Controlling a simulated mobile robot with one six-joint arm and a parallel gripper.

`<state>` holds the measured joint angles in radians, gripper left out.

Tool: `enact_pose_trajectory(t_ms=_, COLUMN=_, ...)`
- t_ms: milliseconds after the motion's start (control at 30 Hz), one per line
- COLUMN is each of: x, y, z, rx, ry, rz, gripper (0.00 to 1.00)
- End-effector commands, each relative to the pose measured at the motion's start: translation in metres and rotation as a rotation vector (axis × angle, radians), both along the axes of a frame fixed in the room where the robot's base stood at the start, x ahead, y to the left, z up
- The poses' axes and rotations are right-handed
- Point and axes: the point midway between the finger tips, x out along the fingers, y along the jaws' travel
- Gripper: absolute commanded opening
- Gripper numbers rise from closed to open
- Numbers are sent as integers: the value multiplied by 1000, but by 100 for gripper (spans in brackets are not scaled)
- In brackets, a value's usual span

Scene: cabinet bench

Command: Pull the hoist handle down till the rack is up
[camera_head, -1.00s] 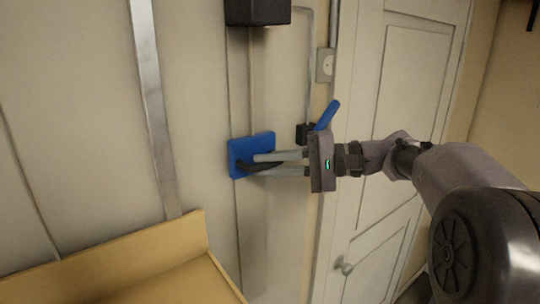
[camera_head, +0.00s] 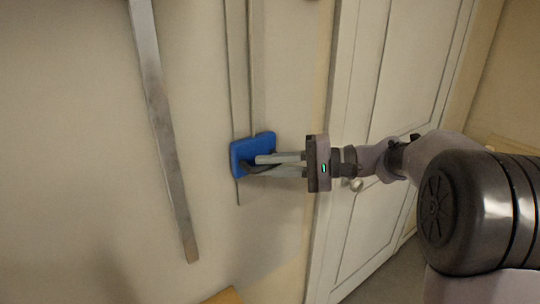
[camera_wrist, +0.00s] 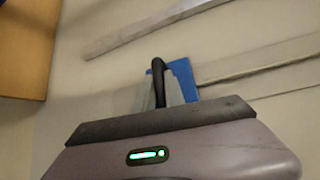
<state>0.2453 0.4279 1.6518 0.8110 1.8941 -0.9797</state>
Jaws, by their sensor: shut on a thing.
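The hoist handle is a blue block (camera_head: 252,144) with a dark curved grip, on a narrow vertical track (camera_head: 236,60) on the wall. My gripper (camera_head: 257,166) reaches it from the right, and its fingers are shut on the dark grip. In the wrist view the blue block (camera_wrist: 184,76) shows behind the black grip (camera_wrist: 158,74), which stands between the two fingers. The block sits near the lower end of the track, with only a short piece showing below it. I cannot make out the rack in these frames.
A bare metal strip (camera_head: 165,130) runs down the wall left of the handle. A white panelled door (camera_head: 375,100) with a round knob (camera_head: 356,185) is on the right. A tan wooden edge (camera_head: 226,297) shows at the bottom; a wooden piece (camera_wrist: 25,45) shows in the wrist view.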

Motion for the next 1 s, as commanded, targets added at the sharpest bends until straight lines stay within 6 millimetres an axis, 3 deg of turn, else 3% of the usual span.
enact_pose_trajectory(t_ms=33, x=0, y=0, z=-19, rx=-3, ry=4, rz=1, gripper=0)
enact_pose_trajectory(t_ms=100, x=0, y=0, z=-31, rx=-3, ry=4, rz=1, gripper=0)
enact_pose_trajectory(t_ms=300, x=0, y=0, z=-51, rx=-3, ry=2, rz=1, gripper=0)
enact_pose_trajectory(t_ms=833, x=0, y=0, z=-57, rx=-2, ry=0, rz=0, gripper=0)
enact_pose_trajectory(t_ms=867, x=0, y=0, z=-56, rx=-2, ry=0, rz=0, gripper=20)
enact_pose_trajectory(t_ms=900, x=0, y=0, z=-56, rx=-1, ry=0, rz=0, gripper=28)
enact_pose_trajectory(t_ms=933, x=0, y=0, z=-56, rx=-1, ry=0, rz=0, gripper=34)
enact_pose_trajectory(t_ms=1000, x=0, y=0, z=-56, rx=-1, ry=0, rz=0, gripper=36)
